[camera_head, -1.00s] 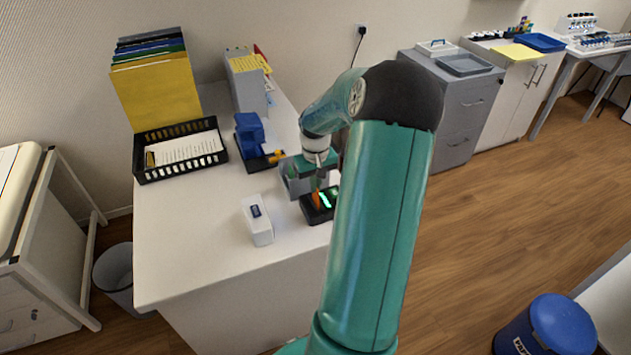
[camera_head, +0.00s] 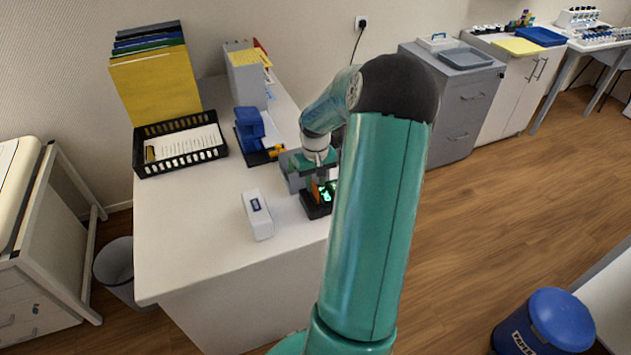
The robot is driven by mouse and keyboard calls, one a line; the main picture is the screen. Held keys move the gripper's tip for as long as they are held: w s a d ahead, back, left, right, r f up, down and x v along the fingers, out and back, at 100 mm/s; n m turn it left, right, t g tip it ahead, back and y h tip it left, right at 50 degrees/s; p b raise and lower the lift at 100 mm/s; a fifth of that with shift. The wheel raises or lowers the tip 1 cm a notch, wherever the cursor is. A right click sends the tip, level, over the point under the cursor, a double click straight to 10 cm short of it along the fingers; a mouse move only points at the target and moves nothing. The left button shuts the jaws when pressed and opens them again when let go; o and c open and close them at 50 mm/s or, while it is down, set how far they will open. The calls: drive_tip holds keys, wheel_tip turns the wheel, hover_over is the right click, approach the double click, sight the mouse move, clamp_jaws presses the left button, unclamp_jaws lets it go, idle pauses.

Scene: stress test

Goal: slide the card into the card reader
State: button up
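A small black card reader (camera_head: 314,208) with a lit green display (camera_head: 327,192) sits near the right edge of the white desk, partly hidden behind my arm. An orange card (camera_head: 315,192) stands upright at the reader's left part, below my gripper. How deep it sits in the reader is too small to tell. My gripper (camera_head: 320,180) points down just above the reader, at the card's upper end. Its fingertips are small and partly hidden, so I cannot tell whether they grip the card.
A white box with a dark window (camera_head: 258,217) stands left of the reader. A grey box (camera_head: 291,180) and a blue device on a black base (camera_head: 250,132) are behind. A black letter tray (camera_head: 181,166) holds paper. The front left of the desk (camera_head: 190,250) is clear.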

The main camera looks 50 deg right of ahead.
drive_tip(key=shift+r, duration=0.15)
wheel_tip(320, 180, up, 14)
drive_tip(key=shift+f, duration=0.2)
idle(0.8)
drive_tip(key=w+a+r+n+t+h, duration=0.15)
drive_tip(key=a+r, duration=0.25)
drive_tip(key=a, duration=0.6)
drive_tip(key=w+a+r+n+h, duration=0.15)
drive_tip(key=a+r, duration=0.25)
drive_tip(key=a, duration=0.7)
drive_tip(key=s+a+r+n+t+y, duration=0.1)
drive_tip(key=s+a, duration=0.4)
drive_tip(key=a, duration=0.5)
drive_tip(key=s+a+n+t+y, duration=0.2)
drive_tip(key=s+a, duration=0.3)
drive_tip(key=a, duration=0.5)
drive_tip(key=shift+s+r+t, duration=0.3)
drive_tip(key=shift+r+t, duration=0.1)
drive_tip(key=shift+t, duration=0.15)
